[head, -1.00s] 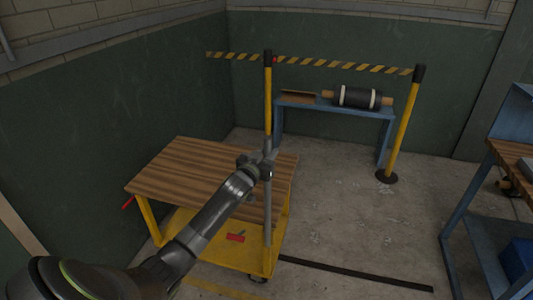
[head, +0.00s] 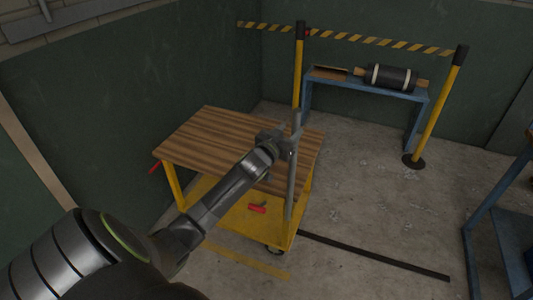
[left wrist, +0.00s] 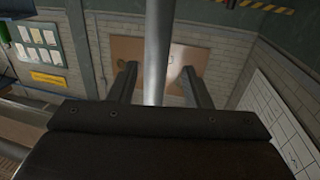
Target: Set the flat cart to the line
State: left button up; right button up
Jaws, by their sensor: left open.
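The flat cart has a brown wooden top (head: 225,137), a yellow frame and a yellow lower deck (head: 232,213). A grey upright bar (head: 291,190) stands at its right side. My left gripper (head: 293,142) is at the upper part of this bar. In the left wrist view the bar (left wrist: 158,50) passes between the two open fingers (left wrist: 158,82), with gaps on both sides. A black line (head: 375,255) runs along the floor right of the cart. A yellow strip (head: 248,262) lies in front of it. My right gripper is not in view.
A red item (head: 257,208) lies on the lower deck. Behind stand a striped barrier (head: 375,41) on yellow posts (head: 438,110) and a blue bench (head: 363,88) holding a dark roller (head: 391,77). Another blue bench (head: 487,210) is at right. Floor between is clear.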

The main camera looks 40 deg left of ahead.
pick_arm(q)
jog(key=s+d+b, duration=0.1)
jog(key=s+b, duration=0.1)
jog(key=s, duration=1.1)
jog(key=shift+s, duration=0.4)
jog(key=shift+f, duration=0.1)
